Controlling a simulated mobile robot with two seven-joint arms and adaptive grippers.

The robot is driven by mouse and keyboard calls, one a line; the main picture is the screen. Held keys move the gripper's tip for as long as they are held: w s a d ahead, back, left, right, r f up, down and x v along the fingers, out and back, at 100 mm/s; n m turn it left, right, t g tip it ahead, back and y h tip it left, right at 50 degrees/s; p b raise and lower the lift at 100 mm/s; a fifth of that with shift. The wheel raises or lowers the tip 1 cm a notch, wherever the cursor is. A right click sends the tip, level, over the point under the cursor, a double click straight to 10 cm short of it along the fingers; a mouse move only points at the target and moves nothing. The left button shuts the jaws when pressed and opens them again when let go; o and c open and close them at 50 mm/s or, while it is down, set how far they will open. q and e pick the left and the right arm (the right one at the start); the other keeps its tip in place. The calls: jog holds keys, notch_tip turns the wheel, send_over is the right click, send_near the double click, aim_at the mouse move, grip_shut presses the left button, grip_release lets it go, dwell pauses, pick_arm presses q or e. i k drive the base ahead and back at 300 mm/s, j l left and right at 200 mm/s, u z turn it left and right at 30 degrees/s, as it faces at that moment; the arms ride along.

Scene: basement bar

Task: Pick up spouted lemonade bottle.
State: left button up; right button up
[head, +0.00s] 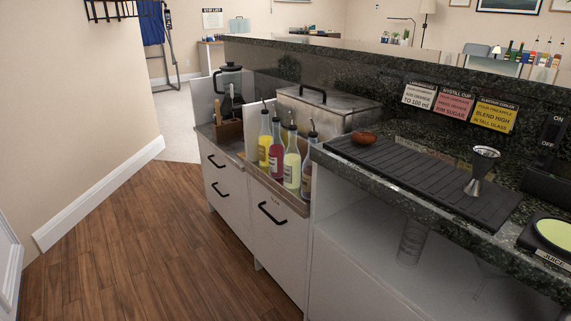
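Several spouted bottles stand upright in a row in a low rail on the bar's lower counter. The leftmost bottle (265,148) holds yellow liquid. Beside it is a bottle with red liquid (276,158). Then comes a bottle with pale yellow liquid (292,168), and at the right end an amber-brown bottle (308,172), partly hidden by the raised counter. Their labels are too small to read, so I cannot tell which one is lemonade. Neither of my grippers is in view.
A lidded metal bin (325,108) stands behind the bottles, and a blender (230,78) to their left. The raised granite counter at right bears a black bar mat (425,172), a metal jigger (481,170) and a reddish bowl (364,138). The wooden floor (150,245) in front is clear.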

aim_at(291, 158)
jog(key=i+j+z, duration=0.1)
jog(key=i+j, duration=0.4)
jog(key=j, duration=0.15)
jog(key=i+j+z, duration=0.25)
jog(key=i+j, duration=0.2)
jog(key=j, duration=0.25)
jog(key=i+j+z, duration=0.1)
jog(key=i+j, duration=0.35)
jog(key=j, duration=0.3)
jog(key=z, duration=0.05)
